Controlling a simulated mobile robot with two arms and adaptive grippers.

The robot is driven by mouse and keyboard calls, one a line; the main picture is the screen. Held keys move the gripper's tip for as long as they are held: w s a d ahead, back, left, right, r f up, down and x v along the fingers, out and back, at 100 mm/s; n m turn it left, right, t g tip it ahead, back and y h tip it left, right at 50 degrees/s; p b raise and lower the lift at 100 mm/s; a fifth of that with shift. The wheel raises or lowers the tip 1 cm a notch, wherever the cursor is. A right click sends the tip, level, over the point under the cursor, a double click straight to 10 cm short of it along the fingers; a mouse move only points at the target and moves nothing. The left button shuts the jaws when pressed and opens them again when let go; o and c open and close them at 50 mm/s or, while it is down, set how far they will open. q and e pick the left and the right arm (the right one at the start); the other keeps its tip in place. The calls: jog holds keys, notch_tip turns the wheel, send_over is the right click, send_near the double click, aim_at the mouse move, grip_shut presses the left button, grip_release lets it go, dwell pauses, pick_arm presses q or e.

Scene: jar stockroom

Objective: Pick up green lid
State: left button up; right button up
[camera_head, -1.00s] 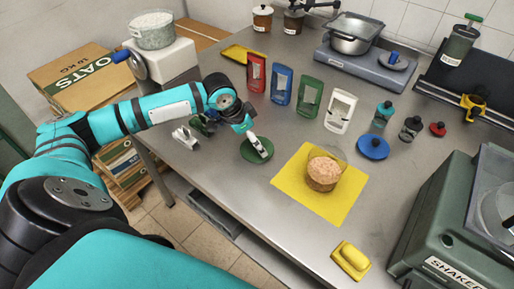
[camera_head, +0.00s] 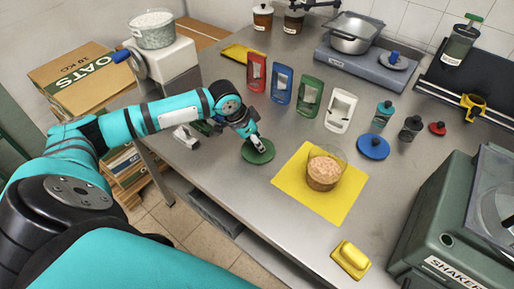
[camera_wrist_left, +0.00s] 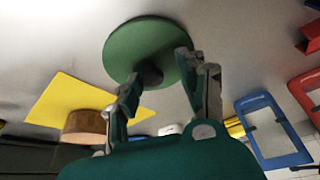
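The green lid (camera_head: 258,155) is a round disc lying flat on the steel table, left of the yellow mat. In the left wrist view the green lid (camera_wrist_left: 140,40) shows with its dark knob (camera_wrist_left: 151,75) towards my fingers. My left gripper (camera_head: 257,143) is over the lid in the head view. In the wrist view my left gripper (camera_wrist_left: 158,78) is open, with one finger on each side of the knob and a gap visible; I cannot tell whether either finger touches the lid. My right gripper is not in view.
A yellow mat (camera_head: 338,203) bears a glass jar (camera_head: 324,172) with tan contents. Red, blue, green and white frames (camera_head: 341,110) stand behind. A shaker machine (camera_head: 440,225) fills the right.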

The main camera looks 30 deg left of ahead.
pick_arm(q)
jog(key=shift+s+d+f, duration=0.15)
jog(key=shift+s+f, duration=0.05)
jog(key=shift+c, duration=1.4)
jog(key=shift+c, duration=0.3)
jog(key=shift+c, duration=0.4)
